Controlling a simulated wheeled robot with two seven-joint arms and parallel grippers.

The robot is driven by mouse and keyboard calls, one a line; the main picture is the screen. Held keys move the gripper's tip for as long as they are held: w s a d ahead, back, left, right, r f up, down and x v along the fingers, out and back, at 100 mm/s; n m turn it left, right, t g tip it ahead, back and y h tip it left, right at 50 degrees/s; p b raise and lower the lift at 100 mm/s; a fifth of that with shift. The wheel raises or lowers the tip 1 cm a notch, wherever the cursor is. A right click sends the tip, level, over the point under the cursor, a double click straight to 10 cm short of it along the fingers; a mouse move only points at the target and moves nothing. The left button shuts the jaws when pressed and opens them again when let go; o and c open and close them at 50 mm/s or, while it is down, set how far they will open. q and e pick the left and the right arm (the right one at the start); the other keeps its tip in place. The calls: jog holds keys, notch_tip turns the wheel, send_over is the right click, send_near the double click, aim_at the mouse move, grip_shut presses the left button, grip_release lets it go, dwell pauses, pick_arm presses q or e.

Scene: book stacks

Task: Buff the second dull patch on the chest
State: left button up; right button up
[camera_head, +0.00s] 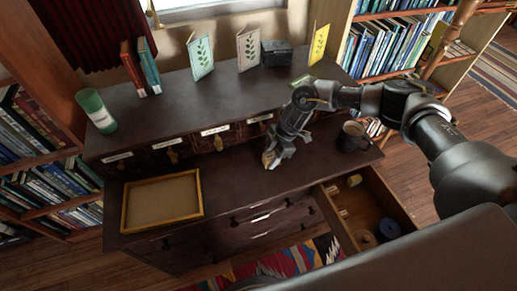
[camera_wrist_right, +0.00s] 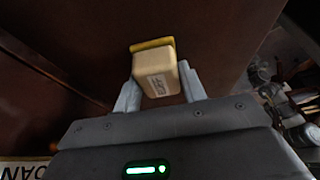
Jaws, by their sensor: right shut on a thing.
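The chest (camera_head: 235,185) is a dark wooden piece with a row of small labelled drawers at the back and larger drawers below. My right gripper (camera_head: 272,160) is low over the middle of its top, left of a mug. It is shut on a pale block with a yellow pad, the buffing block (camera_wrist_right: 158,80), which also shows small in the head view (camera_head: 268,159). The pad faces the dark wood; I cannot tell whether it touches. I cannot make out a dull patch for certain; pale streaks (camera_head: 260,217) show on the front. My left gripper is not in view.
A wood-framed tray (camera_head: 162,201) lies on the chest's left. The dark mug (camera_head: 352,137) stands at its right. An open drawer (camera_head: 372,212) with spools juts out at front right. Cards (camera_head: 249,47), books (camera_head: 148,64) and a green cylinder (camera_head: 96,110) stand on the upper shelf.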

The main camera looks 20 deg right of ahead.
aim_at(252, 168)
jog(key=shift+w+d, duration=0.15)
jog(key=shift+d, duration=2.65)
jog(key=shift+a+p, duration=0.5)
jog(key=shift+a, duration=0.15)
jog(key=shift+s+a+p, duration=0.15)
jog(key=shift+a+p, duration=0.3)
jog(key=shift+a, duration=1.05)
jog(key=shift+s+a+p, duration=0.15)
jog(key=shift+a+p, duration=0.25)
jog(key=shift+a, duration=1.15)
jog(key=shift+s+a+p, duration=0.15)
jog(key=shift+a+p, duration=0.3)
jog(key=shift+a, duration=1.05)
jog(key=shift+a+r, duration=0.2)
jog(key=shift+a, duration=0.1)
notch_tip(252, 168, up, 3)
jog(key=shift+d+f+p, duration=0.1)
jog(key=shift+f+p, duration=0.1)
jog(key=shift+p, duration=0.85)
notch_tip(252, 168, up, 5)
jog(key=p, duration=0.5)
jog(key=shift+r, duration=0.15)
